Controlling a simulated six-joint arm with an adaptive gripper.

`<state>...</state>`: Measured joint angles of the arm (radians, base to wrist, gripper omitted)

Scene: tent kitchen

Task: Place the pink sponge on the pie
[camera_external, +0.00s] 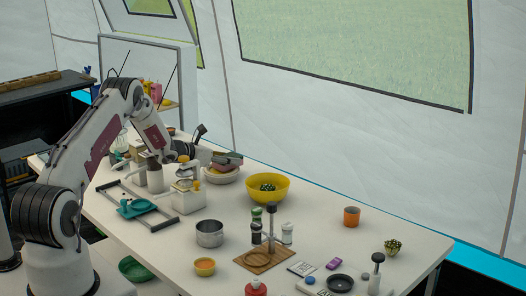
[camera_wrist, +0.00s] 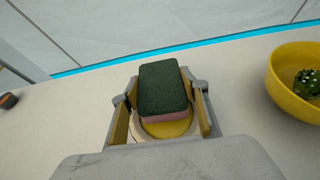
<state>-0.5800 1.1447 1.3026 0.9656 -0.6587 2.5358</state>
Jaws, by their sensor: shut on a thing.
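The pink sponge (camera_wrist: 163,90) has a dark green top face and a pink underside. My gripper (camera_wrist: 161,98) is shut on it, one finger on each side, in the wrist view. Below the sponge is a round yellow surface in a pale dish (camera_wrist: 168,130), which looks like the pie; the sponge and gripper hide much of it. I cannot tell whether the sponge touches it. In the external view my gripper (camera_external: 228,158) is over a white round dish (camera_external: 220,176) near the table's far edge.
A yellow bowl (camera_external: 268,188) with a cactus-like green thing stands to the right; it also shows in the wrist view (camera_wrist: 288,92). A white box (camera_external: 188,198), a metal pot (camera_external: 209,234) and a wooden stand (camera_external: 268,258) are nearer. An orange cup (camera_external: 351,216) stands further right.

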